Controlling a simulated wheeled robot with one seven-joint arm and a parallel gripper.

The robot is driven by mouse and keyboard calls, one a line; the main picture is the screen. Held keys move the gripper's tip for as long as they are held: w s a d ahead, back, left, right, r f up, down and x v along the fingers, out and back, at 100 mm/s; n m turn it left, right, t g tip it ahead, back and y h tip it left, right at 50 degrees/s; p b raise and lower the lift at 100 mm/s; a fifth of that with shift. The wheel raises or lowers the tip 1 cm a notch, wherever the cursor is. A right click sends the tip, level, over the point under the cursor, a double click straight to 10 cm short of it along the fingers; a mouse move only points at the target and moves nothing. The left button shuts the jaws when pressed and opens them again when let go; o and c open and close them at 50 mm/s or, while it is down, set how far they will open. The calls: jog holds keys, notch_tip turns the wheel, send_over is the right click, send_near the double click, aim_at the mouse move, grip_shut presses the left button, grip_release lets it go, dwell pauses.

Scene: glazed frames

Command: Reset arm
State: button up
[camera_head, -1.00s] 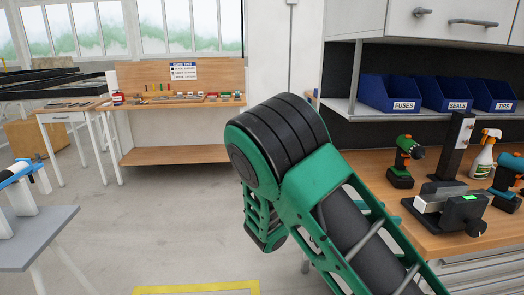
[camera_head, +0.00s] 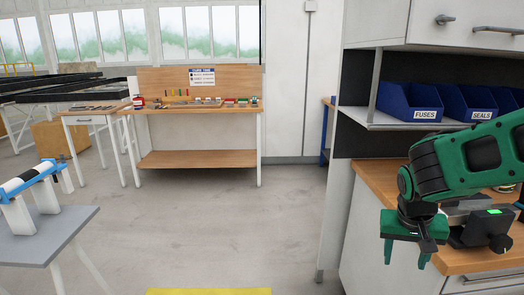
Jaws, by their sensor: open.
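My green and black arm reaches in from the right edge in the head view, bent at the wrist. My gripper (camera_head: 407,256) points downward at the front left end of the right workbench. Its two green fingers are spread apart, with nothing seen between them. It hangs in front of the bench's front edge and partly covers a grey and black device with a small green screen (camera_head: 493,211).
The wooden workbench (camera_head: 377,180) on the right carries tools and has blue bins (camera_head: 409,100) on a shelf above it. A grey table (camera_head: 85,224) stands at the left. A wooden bench (camera_head: 153,108) stands at the back. The floor between is clear.

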jog(key=s+a+r+n+t+y, duration=0.2)
jog(key=s+a+r+n+y, duration=0.1)
jog(key=s+a+r+n, duration=0.15)
jog(key=s+d+m+g, duration=0.2)
jog(key=s+d, duration=0.3)
jog(key=s, duration=0.3)
jog(key=s+d+f+m+g, duration=0.1)
jog(key=s+d+m, duration=0.3)
jog(key=s, duration=0.4)
jog(key=shift+d+f+g, duration=0.25)
jog(key=shift+d+g, duration=0.45)
jog(key=shift+m, duration=0.25)
jog(key=shift+w+f, duration=0.25)
jog(key=shift+w, duration=0.4)
